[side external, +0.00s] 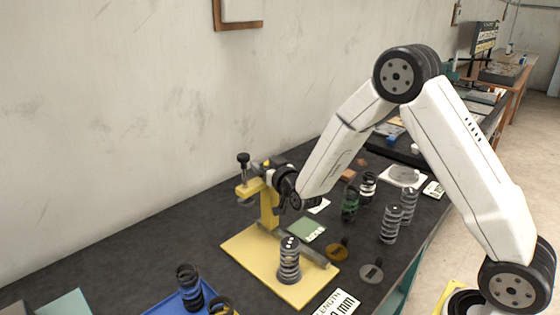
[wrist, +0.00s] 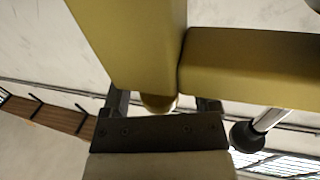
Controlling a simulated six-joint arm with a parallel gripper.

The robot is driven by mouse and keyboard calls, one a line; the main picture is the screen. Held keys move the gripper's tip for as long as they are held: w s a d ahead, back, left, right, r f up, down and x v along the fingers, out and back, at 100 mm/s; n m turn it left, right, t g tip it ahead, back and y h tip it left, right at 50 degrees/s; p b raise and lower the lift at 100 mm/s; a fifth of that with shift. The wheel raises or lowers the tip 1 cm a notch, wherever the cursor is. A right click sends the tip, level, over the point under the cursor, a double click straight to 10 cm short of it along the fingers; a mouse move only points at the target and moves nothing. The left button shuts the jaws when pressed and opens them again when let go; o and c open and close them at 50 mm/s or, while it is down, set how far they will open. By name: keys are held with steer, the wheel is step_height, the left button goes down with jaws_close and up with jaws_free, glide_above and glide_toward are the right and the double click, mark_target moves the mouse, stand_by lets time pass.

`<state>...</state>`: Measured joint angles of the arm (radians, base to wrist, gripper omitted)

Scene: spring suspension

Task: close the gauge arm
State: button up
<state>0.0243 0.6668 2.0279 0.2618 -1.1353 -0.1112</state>
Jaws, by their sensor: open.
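The yellow gauge has an upright post (side external: 268,208) on a pale yellow base plate (side external: 251,263). Its yellow arm (side external: 248,188) reaches left from the post and carries a black-knobbed screw (side external: 243,158). My gripper (side external: 287,198) is at the right side of the post, near its top, partly hidden by my wrist. In the wrist view my open gripper (wrist: 162,104) has its fingers either side of a rounded brass-coloured end (wrist: 158,102) below the yellow beams (wrist: 130,45); contact cannot be told. A metal rod with a black tip (wrist: 247,137) shows at right.
A green pad (side external: 306,230) lies behind. Several springs (side external: 390,225) stand to the right. A blue tray (side external: 180,303) with springs is at front left. The table's left middle is clear.

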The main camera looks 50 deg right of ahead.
steer(key=shift+w, duration=0.15)
jaws_close()
stand_by(1.4)
